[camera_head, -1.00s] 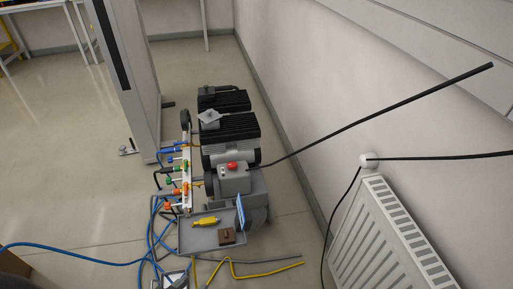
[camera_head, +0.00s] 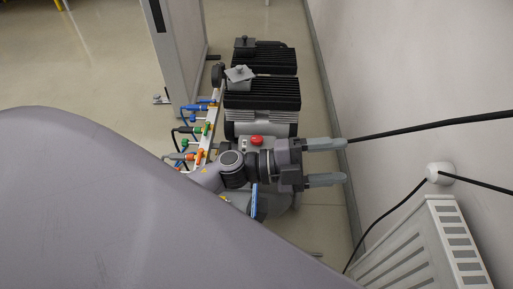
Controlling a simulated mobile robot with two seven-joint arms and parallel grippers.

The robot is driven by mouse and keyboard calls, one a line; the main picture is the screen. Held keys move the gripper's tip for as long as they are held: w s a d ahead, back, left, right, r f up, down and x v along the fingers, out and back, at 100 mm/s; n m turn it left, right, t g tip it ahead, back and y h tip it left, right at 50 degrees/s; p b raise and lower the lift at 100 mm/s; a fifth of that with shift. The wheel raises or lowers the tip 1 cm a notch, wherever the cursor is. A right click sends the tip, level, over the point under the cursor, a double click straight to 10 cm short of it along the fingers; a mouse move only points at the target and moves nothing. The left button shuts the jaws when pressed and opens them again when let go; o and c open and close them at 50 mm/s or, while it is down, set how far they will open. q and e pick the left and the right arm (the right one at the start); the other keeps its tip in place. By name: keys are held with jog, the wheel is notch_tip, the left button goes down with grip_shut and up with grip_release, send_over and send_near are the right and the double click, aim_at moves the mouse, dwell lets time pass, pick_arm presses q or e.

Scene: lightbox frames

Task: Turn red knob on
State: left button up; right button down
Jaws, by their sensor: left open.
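The red knob (camera_head: 256,141) sits on top of a grey control box (camera_head: 233,143) at the front of the compressor (camera_head: 262,93). My left gripper (camera_head: 345,161) is open and empty, its two fingers pointing right toward the wall. It is to the right of the red knob and apart from it in the picture. My left arm crosses the lower left and hides the tray area and part of the control box. My right gripper is not in view.
A row of valves with coloured handles (camera_head: 198,155) stands left of the compressor. A white radiator (camera_head: 420,245) and a black cable (camera_head: 430,128) are along the right wall. A grey panel (camera_head: 178,50) stands at the back left. Bare floor shows between compressor and wall.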

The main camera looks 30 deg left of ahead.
pick_arm(q)
notch_tip(320, 180, down, 6)
jog(key=m+g+b, duration=0.4)
jog(key=m+g, duration=0.2)
jog(key=m, duration=0.2)
jog(key=y+b, duration=0.9)
jog(key=y, duration=0.9)
send_near(257, 138)
jog(key=w+f, duration=0.1)
jog(key=shift+g+h, duration=0.3)
jog(key=shift+g, duration=0.1)
jog(key=x, duration=0.1)
jog(key=b+x, duration=0.1)
jog(key=x, duration=0.3)
jog(key=shift+a+f+b, duration=0.2)
jog(key=shift+a+b, duration=0.15)
jog(key=shift+b, duration=0.05)
jog(key=shift+w+a+f, duration=0.1)
jog(key=shift+w+f, duration=0.25)
jog(key=shift+f, duration=0.3)
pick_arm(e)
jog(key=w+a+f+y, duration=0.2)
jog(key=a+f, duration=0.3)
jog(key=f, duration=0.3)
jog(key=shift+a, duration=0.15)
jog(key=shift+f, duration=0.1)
pick_arm(q)
jog(key=shift+m, duration=0.3)
jog(key=c, duration=1.1)
